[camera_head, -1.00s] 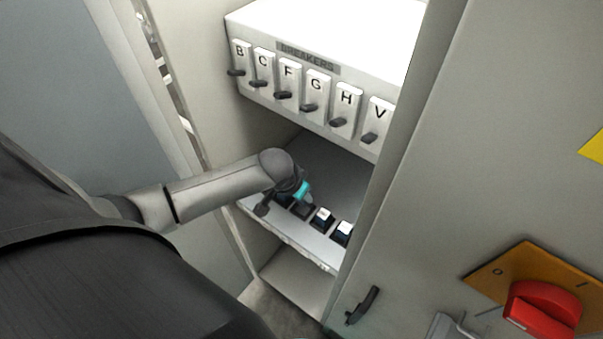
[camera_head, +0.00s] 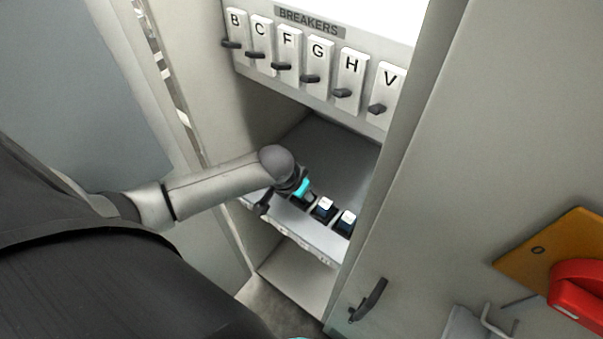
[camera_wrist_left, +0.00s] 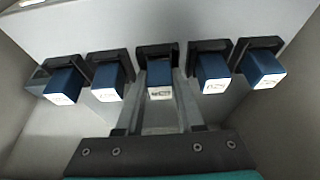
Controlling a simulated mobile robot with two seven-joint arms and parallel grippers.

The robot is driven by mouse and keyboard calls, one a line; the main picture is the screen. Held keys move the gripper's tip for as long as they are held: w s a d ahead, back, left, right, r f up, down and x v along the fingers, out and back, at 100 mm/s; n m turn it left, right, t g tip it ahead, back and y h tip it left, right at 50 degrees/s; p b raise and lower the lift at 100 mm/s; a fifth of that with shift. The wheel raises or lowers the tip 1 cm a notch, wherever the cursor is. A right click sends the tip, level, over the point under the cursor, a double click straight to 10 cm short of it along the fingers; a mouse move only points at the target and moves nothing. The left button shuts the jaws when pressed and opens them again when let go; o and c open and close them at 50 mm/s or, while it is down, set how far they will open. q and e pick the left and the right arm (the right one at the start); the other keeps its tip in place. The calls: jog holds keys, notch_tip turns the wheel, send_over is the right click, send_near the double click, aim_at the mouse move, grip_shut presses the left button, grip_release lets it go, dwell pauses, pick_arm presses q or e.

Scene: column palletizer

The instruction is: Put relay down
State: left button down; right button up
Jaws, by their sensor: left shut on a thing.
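My left gripper (camera_head: 306,194) reaches into the open cabinet, at the shelf below the breakers. In the left wrist view its two fingers (camera_wrist_left: 160,84) are shut on the middle blue relay (camera_wrist_left: 159,79), which has a white marked face. That relay is in line with a dark socket (camera_wrist_left: 158,50) in the row. I cannot tell whether it is fully seated. In the head view my gripper hides it. Other relays sit in sockets to its left (camera_wrist_left: 107,82) and right (camera_wrist_left: 212,74). My right gripper is not in view.
Breakers (camera_head: 317,62) with dark levers line the panel above. The cabinet wall and door edge (camera_head: 405,150) stand close on the right. A red switch (camera_head: 582,298) and a dark handle (camera_head: 368,300) are farther right. Free room lies below the relay shelf (camera_head: 300,275).

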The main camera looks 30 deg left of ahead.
pick_arm(q)
jog(key=c, duration=0.5)
grip_release()
jog(key=shift+f, duration=0.15)
jog(key=shift+s+d, duration=0.1)
jog(key=shift+r+p, duration=0.55)
jog(key=p+v, duration=1.1)
jog(key=p, duration=0.3)
jog(key=shift+r, duration=0.1)
jog(key=shift+s, duration=0.1)
